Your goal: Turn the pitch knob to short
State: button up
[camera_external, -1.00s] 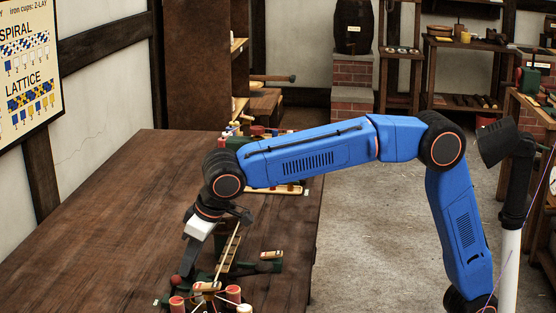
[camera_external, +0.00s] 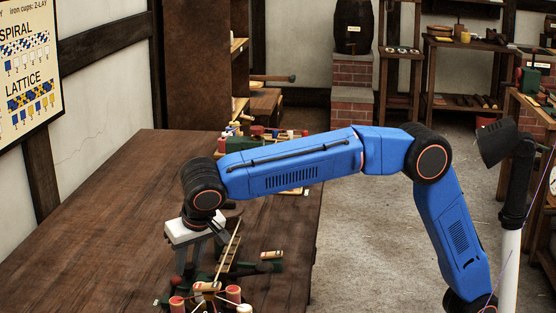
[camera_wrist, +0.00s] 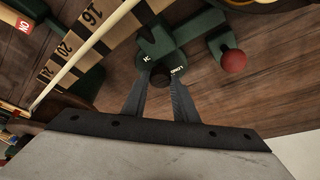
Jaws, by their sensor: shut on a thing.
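The pitch knob (camera_wrist: 160,78) is a small dark knob on a green mount (camera_wrist: 165,45) in the wrist view. White lettering stands beside it; the word on its right looks like LONG, and the left one is too small to read. My gripper (camera_wrist: 160,86) has its two fingers on either side of the knob and is shut on it. In the external view my gripper (camera_external: 193,260) points down at the green machine on the table; the knob is hidden there.
A red ball (camera_wrist: 233,61) on a green lever is just right of the knob. A numbered wooden scale (camera_wrist: 85,30) and a pale rod pass at the left. Red and white spools (camera_external: 233,294) stand at the table's front. The table's left side (camera_external: 110,220) is clear.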

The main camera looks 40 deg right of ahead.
dwell(0.4)
jog(key=o, duration=1.1)
jog(key=shift+c, duration=0.2)
jog(key=shift+r, duration=0.1)
jog(key=v, duration=1.7)
jog(key=shift+r, duration=0.1)
